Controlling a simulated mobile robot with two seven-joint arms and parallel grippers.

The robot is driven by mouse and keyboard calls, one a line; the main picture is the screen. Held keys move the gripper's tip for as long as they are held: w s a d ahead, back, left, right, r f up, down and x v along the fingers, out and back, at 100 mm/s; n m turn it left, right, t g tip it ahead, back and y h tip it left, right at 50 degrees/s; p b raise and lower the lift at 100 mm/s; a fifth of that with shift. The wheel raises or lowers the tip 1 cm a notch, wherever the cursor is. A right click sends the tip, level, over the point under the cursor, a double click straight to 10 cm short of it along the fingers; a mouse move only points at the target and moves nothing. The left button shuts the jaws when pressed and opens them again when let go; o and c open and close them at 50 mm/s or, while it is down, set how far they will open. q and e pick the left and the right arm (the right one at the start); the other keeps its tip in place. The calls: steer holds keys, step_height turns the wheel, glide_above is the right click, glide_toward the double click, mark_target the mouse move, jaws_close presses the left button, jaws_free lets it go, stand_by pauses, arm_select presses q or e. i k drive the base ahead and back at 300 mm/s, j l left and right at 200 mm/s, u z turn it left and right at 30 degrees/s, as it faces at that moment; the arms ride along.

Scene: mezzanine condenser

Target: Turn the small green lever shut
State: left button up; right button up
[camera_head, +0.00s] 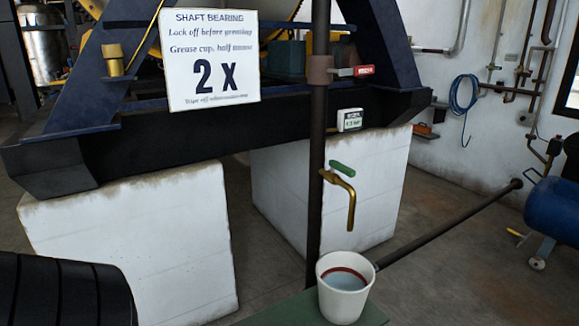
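The small green lever (343,168) sits on top of a brass tap (350,200) on the dark vertical pipe (315,190), right of centre. The lever slants slightly down to the right. The tap's spout points down, above a white cup (343,290) with a red ring inside and pale liquid in it. I cannot make out any stream between spout and cup. Neither of my grippers is in view.
A red lever (364,71) sits higher on the same pipe. The cup stands on a green surface (300,312). White blocks (130,250) carry a dark blue frame with a paper sign (209,60). A slanting pipe (450,225) runs right, towards a blue tank (555,212).

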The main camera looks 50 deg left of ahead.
mark_target(349, 171)
steer(key=i+u, duration=0.15)
steer(key=u, duration=0.3)
steer(key=i+u, duration=0.1)
steer(key=u, duration=0.4)
steer(key=i+l+u, duration=0.1)
steer(key=u, duration=0.35)
